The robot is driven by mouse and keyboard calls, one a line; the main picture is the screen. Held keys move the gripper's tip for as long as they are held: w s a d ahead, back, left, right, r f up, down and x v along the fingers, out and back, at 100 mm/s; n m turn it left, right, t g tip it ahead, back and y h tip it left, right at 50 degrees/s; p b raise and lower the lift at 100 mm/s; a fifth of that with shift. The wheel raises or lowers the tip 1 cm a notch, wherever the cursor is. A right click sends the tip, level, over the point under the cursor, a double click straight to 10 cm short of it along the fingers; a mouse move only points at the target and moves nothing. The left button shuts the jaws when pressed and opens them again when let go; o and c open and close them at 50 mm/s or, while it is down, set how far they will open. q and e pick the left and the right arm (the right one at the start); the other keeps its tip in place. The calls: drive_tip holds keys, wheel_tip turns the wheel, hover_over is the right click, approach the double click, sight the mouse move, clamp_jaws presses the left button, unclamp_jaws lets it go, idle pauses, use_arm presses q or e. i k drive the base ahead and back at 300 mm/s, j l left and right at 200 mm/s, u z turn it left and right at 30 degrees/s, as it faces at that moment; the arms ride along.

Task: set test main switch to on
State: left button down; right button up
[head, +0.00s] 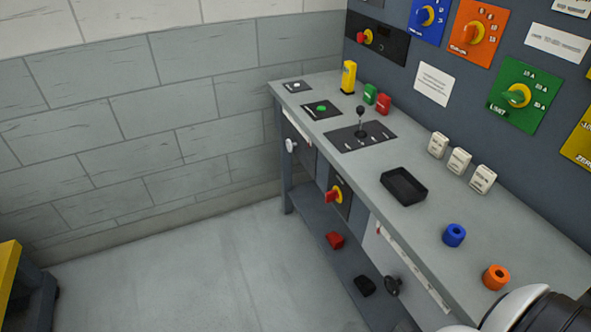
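Two red-and-yellow rotary switches show in the head view. One switch (334,195) sits on a dark plate on the front of the bench, below the top. The other switch (365,37) sits on a black plate on the upright panel at the top. Their labels are too small to read, so I cannot tell which is the test main switch or how it is set. Neither of my grippers is in view. Only a white and black part of my own arm shows at the lower right corner, apart from both switches.
The grey bench (350,175) carries a joystick plate (360,136), a black tray (404,186), white blocks, and blue (454,235) and orange (496,277) cylinders. A lower shelf holds a red block (335,240).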

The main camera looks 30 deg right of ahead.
sight(331, 196)
drive_tip(key=i+j+z, duration=0.1)
drive_tip(key=i+z, duration=0.2)
drive_tip(key=i, duration=0.2)
drive_tip(key=i+j+z, duration=0.2)
drive_tip(key=i+z, duration=0.15)
drive_tip(key=i, duration=0.15)
